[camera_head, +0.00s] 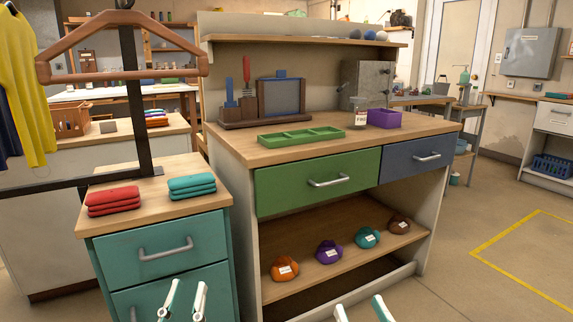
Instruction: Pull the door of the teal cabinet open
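The teal cabinet (215,237) stands at the left, with a wooden top. Its upper front is a drawer panel with a horizontal silver handle (166,250). Below it is the door (145,298), which looks shut and runs out of the bottom of the picture. A piece of a silver handle (132,314) shows at the door's left side. My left gripper (185,292) is open and empty in front of the door, to the right of that handle piece. My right gripper (362,308) is open and empty at the bottom edge, right of the cabinet.
Folded red cloths (113,201) and teal cloths (192,186) lie on the cabinet top, beside a dark stand with a wooden hanger (122,45). A workbench (330,149) with green and blue drawers stands to the right. The floor (475,285) at right is clear.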

